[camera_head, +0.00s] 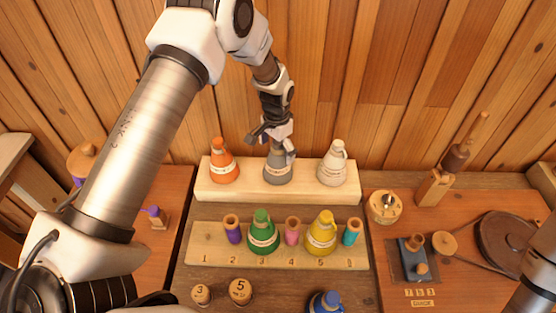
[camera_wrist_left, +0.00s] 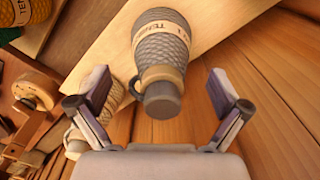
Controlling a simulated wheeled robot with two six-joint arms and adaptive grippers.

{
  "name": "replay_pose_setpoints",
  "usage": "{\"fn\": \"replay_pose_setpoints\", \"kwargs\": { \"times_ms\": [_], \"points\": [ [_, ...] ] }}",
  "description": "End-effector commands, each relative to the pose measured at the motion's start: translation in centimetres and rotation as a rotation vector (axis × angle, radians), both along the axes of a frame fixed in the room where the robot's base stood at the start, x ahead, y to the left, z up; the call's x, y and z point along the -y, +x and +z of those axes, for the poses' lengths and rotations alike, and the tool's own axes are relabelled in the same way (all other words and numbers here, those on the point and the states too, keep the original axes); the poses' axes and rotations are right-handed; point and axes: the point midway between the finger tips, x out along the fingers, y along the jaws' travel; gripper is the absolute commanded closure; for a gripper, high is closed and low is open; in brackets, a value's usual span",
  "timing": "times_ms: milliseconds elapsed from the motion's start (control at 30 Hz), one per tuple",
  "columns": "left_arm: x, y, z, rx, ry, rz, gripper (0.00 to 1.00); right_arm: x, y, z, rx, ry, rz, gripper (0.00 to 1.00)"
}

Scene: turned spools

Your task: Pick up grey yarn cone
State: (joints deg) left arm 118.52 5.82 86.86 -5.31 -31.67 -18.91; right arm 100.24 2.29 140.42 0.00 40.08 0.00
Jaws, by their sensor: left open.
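The grey yarn cone (camera_head: 278,170) stands upright on the raised back shelf, between an orange cone and a white cone. My left gripper (camera_head: 271,143) is at the top of the grey cone, with its fingers apart. In the left wrist view the grey cone (camera_wrist_left: 161,50) lies ahead, with its narrow tip pointing toward the palm. The left fingers (camera_wrist_left: 156,92) are spread to either side of the tip, with gaps on both sides. My right gripper is out of view; only a bit of arm shows at the right edge of the head view.
The orange cone (camera_head: 223,162) and white cone (camera_head: 333,166) flank the grey one on the pale shelf (camera_head: 307,192). In front, a numbered rack (camera_head: 207,244) holds green and yellow cones and small coloured spools. A wooden wall rises close behind.

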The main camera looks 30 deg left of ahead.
Motion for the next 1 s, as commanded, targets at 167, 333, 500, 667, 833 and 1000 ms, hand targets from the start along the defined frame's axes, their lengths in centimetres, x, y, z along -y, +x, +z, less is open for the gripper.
{"fn": "replay_pose_setpoints", "kwargs": {
  "times_ms": [167, 333, 500, 667, 833, 1000],
  "points": [
    [0.0, 0.0, -2.2, 0.0, 0.0, 0.0, 0.0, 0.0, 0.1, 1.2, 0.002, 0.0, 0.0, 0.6],
    [0.0, 0.0, -2.4, 0.001, 0.0, 0.0, 0.0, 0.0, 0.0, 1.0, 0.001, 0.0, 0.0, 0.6],
    [0.0, 0.0, -2.4, 0.001, 0.0, 0.0, 0.53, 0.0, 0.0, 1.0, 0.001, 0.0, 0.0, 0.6],
    [0.0, 0.0, -2.4, -0.001, 0.0, 0.0, 1.0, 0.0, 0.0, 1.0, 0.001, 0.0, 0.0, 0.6],
    [0.0, 0.0, -2.5, -0.001, 0.0, 0.0, 1.0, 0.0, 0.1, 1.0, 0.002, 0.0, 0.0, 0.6],
    [0.0, 0.1, -1.3, 0.002, -0.001, 0.0, 1.0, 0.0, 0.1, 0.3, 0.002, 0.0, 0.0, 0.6]
  ]
}}
